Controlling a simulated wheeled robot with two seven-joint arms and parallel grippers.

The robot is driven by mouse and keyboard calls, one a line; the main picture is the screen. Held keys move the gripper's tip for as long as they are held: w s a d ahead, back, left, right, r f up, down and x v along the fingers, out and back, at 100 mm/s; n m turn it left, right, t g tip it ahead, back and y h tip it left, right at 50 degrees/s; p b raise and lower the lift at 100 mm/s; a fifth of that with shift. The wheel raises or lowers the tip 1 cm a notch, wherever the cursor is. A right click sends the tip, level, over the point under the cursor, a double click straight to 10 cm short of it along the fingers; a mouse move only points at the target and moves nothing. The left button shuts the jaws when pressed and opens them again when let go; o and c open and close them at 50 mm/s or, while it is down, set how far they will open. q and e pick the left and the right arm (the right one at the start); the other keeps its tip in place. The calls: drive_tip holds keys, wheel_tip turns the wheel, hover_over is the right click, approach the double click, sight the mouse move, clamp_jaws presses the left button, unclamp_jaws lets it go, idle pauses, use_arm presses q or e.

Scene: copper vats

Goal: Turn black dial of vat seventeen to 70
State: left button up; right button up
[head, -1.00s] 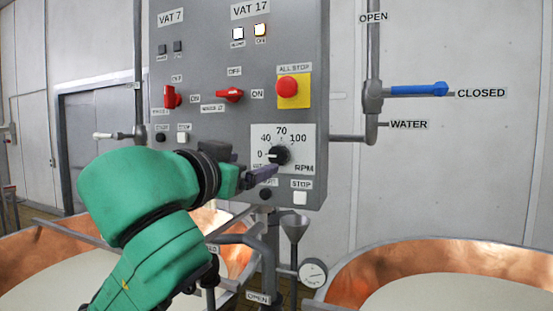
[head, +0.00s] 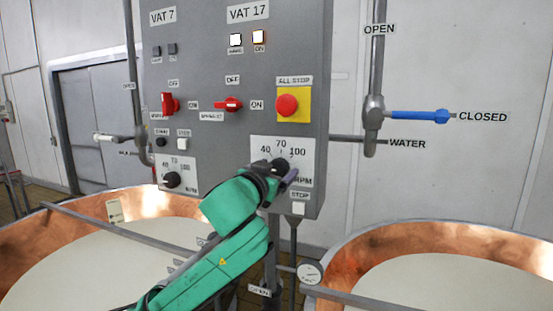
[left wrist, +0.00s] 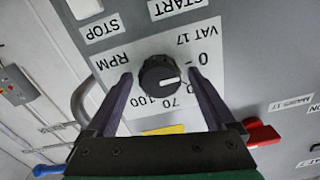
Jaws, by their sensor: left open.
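The black dial of vat seventeen (head: 280,164) sits on a white RPM plate low on the grey panel. It also shows upside down in the left wrist view (left wrist: 159,75), where its white mark points near the 40, a figure partly hidden by a finger. My left gripper (head: 289,177) is at the dial and hides part of the plate in the head view. In the left wrist view its two dark fingers (left wrist: 161,82) are open, one on each side of the dial. I cannot tell whether they touch it. My right gripper is not in view.
Vat 7's dial (head: 172,180) is at lower left. Above vat seventeen's dial are a red switch (head: 232,104) and the red ALL STOP button (head: 287,105). A STOP button (head: 298,208) lies just below the plate. Copper vats (head: 350,250) stand below. A blue-handled valve (head: 420,115) is right.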

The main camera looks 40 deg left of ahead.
use_arm(q)
drive_tip(key=shift+s, duration=0.1)
drive_tip(key=shift+c, duration=0.9)
drive_tip(key=c, duration=1.2)
